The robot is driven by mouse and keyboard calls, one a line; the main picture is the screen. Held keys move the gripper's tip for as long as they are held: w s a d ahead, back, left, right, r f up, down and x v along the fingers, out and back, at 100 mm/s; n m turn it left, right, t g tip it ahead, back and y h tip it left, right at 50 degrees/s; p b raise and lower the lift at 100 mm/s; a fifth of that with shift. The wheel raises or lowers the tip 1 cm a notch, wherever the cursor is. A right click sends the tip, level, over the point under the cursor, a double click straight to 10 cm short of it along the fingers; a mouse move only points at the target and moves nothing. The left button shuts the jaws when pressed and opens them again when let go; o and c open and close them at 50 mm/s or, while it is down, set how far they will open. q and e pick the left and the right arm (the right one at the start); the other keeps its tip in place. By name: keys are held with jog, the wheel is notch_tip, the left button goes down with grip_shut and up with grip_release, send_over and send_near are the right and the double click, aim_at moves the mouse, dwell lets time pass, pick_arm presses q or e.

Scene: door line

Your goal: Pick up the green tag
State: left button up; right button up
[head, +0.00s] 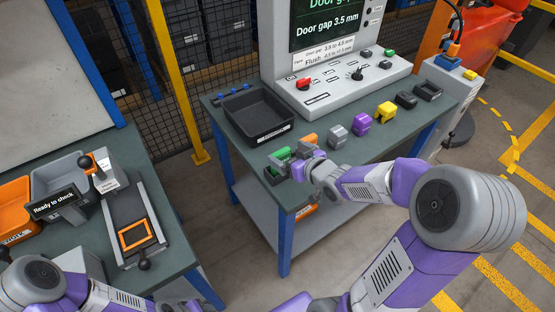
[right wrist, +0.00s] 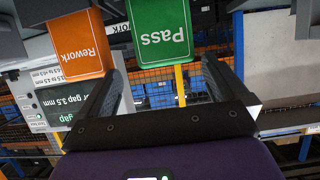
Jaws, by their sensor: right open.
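The green tag (head: 279,158) stands in a holder near the front left corner of the green-topped bench.
An orange "Rework" tag (head: 309,141) stands close beside the green one. Grey (head: 338,136), purple (head: 361,123) and yellow (head: 385,112) blocks continue the row. A second bench (head: 160,196) is at left.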

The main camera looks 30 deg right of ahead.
aim_at(282, 153)
jog(key=shift+w+a+f, duration=0.2)
jog(key=shift+w+f, duration=0.1)
jog(key=shift+w, duration=0.1)
jog(key=x, duration=0.1)
jog(key=b+x, duration=0.1)
jog(key=x, duration=0.1)
jog(key=shift+w+a+f+b, duration=0.2)
jog(key=shift+w+a+b, duration=0.05)
jog(key=shift+a+b, duration=0.1)
jog(key=shift+w, duration=0.35)
jog(key=c, duration=1.1)
